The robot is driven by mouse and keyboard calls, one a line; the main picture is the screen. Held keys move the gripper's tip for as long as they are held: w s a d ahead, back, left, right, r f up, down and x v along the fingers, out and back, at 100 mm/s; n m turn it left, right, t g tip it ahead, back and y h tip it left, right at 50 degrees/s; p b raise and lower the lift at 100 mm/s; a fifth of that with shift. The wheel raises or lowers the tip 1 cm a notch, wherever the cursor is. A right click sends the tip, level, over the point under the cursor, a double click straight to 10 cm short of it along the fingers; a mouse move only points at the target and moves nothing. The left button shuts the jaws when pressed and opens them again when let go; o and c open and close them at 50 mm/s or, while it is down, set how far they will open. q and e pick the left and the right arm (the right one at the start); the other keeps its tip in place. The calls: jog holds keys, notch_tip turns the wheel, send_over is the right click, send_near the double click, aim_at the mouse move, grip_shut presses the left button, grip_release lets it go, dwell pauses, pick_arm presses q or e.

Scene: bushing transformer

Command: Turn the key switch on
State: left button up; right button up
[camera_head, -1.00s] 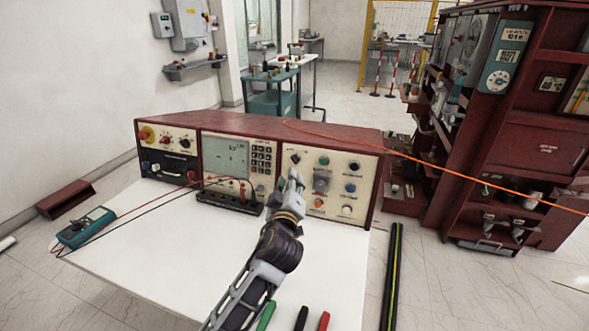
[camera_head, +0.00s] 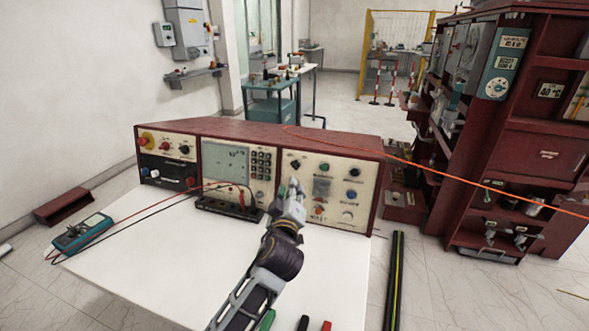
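The red control console (camera_head: 260,127) stands at the back of the white table. Its right cream panel (camera_head: 363,178) carries several knobs and buttons. A black switch (camera_head: 296,164) at that panel's upper left looks like the key switch, but it is too small to be sure. My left gripper (camera_head: 294,188) is in front of the panel, just below that switch. It hides the panel's lower left part. Its fingers are too small and foreshortened to show whether they are open, or whether they touch anything. My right gripper is not in view.
A teal multimeter (camera_head: 83,233) with red and black leads lies on the left of the white table (camera_head: 160,262). The leads run to a black terminal block (camera_head: 228,208). A dark red cabinet (camera_head: 540,150) stands at the right. Colored handles lie at the table's front edge.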

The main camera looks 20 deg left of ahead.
aim_at(295, 167)
pick_arm(q)
jog(key=shift+w+a, duration=0.45)
jog(key=shift+w, duration=1.7)
jog(key=shift+w+a, duration=0.4)
jog(key=shift+w, duration=1.7)
jog(key=shift+w+a, duration=0.45)
jog(key=shift+w, duration=1.7)
grip_shut()
